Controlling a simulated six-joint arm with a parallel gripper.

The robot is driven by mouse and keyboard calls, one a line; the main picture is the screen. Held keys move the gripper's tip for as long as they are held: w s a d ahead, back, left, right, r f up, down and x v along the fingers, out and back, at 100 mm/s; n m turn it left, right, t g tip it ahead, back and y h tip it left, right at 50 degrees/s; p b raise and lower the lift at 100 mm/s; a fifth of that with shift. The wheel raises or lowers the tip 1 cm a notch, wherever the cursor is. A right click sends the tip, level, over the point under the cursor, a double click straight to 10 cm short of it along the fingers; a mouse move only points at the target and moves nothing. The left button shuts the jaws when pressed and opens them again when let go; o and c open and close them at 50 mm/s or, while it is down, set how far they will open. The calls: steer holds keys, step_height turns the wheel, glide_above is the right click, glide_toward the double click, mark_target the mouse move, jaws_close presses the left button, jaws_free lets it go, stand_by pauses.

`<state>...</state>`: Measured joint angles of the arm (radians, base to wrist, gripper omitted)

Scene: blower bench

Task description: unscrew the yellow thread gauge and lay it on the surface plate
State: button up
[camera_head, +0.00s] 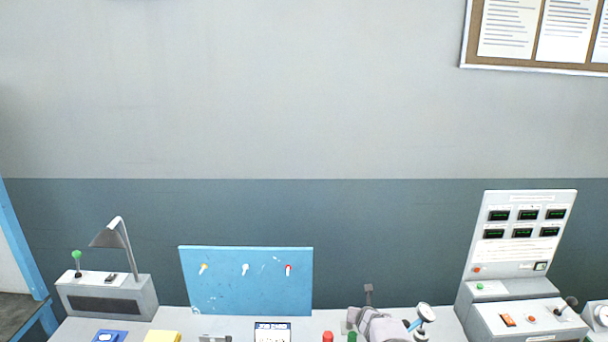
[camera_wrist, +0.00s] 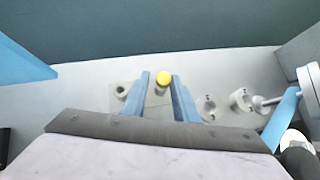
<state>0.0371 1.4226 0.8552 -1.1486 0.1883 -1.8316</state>
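My gripper (camera_wrist: 160,82) has two blue fingers, spread apart. In the head view my lilac wrist is at the bottom right of centre, and the fingertips and gauge cannot be made out. I cannot identify the surface plate for certain in either view.
Grey ring-shaped fittings (camera_wrist: 240,100) stand right of the fingers, near a white round-headed part (camera_wrist: 310,80). A small grey socket (camera_wrist: 122,91) is to the left. A blue board (camera_head: 246,280) stands behind the bench. A control console (camera_head: 520,240) is at the right, a lamp (camera_head: 110,238) at the left.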

steer(key=shift+f+m+g+h+b, duration=0.15)
steer(key=shift+m+g+h+b, duration=0.15)
steer(key=shift+m+h+b, duration=0.9)
steer(key=shift+y+b, duration=0.3)
steer(key=shift+b, duration=0.55)
steer(key=shift+m+b, duration=0.4)
steer(key=shift+r, duration=0.2)
jaws_close()
steer(key=shift+d+r+n+p, duration=0.1)
steer(key=shift+n+p, duration=0.2)
steer(key=shift+p, duration=0.15)
steer(key=shift+n+y+p, duration=0.5)
steer(key=shift+n+p, duration=0.05)
steer(key=shift+n, duration=0.15)
steer(key=shift+n+y+p, duration=0.4)
steer(key=shift+n+p, duration=0.1)
steer(key=shift+p, duration=0.1)
